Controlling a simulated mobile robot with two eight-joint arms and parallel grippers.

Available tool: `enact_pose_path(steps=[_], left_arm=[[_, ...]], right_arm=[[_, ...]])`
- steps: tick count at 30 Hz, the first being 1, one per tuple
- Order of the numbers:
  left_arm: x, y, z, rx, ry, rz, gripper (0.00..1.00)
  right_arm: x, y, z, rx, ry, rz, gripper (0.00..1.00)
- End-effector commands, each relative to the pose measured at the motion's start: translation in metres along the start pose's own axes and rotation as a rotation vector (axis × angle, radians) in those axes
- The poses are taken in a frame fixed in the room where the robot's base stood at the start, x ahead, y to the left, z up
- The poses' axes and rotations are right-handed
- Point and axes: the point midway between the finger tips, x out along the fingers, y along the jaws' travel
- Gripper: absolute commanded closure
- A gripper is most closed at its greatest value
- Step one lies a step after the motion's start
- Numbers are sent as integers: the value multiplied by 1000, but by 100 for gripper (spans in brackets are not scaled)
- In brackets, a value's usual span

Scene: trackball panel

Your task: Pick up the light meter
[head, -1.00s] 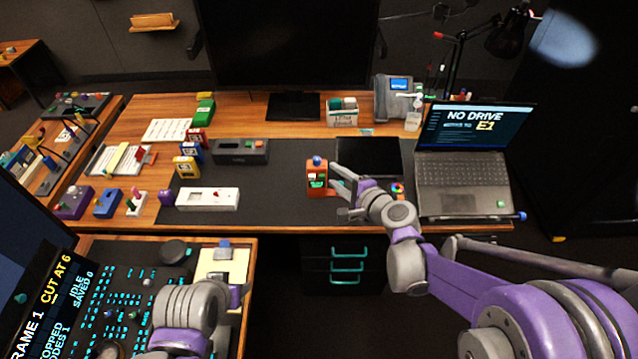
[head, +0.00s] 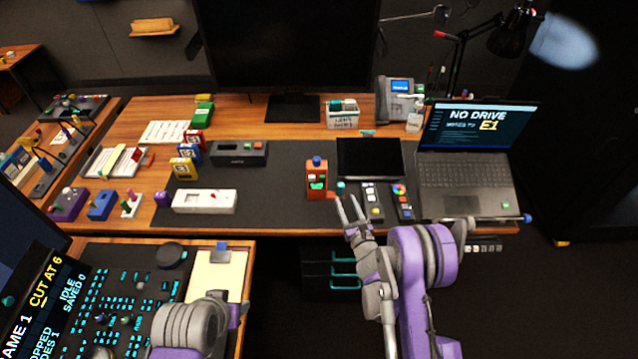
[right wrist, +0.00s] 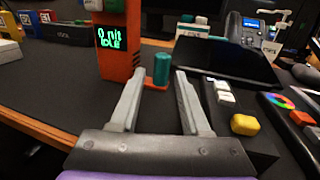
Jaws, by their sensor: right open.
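The light meter looks to be the orange upright device (head: 317,178) near the front edge of the dark desk mat. It has a blue top and a green display, which reads "0 nit" and "IDLE" in the right wrist view (right wrist: 120,62). A teal cylinder (right wrist: 163,70) stands on a low orange foot at its right side. My right gripper (head: 347,203) is open and empty, just in front and to the right of the meter, its fingers pointing at the teal cylinder. They seem apart from it.
A grey control strip (head: 371,200) and a strip with a colour wheel (head: 402,200) lie right of the meter. A black tablet (head: 368,157) lies behind, a laptop (head: 465,185) to the right. A white box (head: 205,201) is to the left, with bare mat between.

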Motion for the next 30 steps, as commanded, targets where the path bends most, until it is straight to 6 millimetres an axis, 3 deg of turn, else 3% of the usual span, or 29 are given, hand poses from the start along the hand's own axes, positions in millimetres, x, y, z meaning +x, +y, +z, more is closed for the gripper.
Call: enact_pose_path(steps=[6, 14, 22, 30], left_arm=[[-10, 0, -11, 0, 9, 0, 50], [-15, 0, -16, 0, 14, 0, 50], [-27, 0, -30, 0, 27, 0, 50], [-28, 0, -31, 0, 28, 0, 50]], right_arm=[[35, 0, 3, 4, -3, 1, 54], [58, -1, 2, 2, -1, 0, 54], [97, -4, 4, 1, -3, 0, 54], [106, -4, 1, 1, -1, 0, 54]])
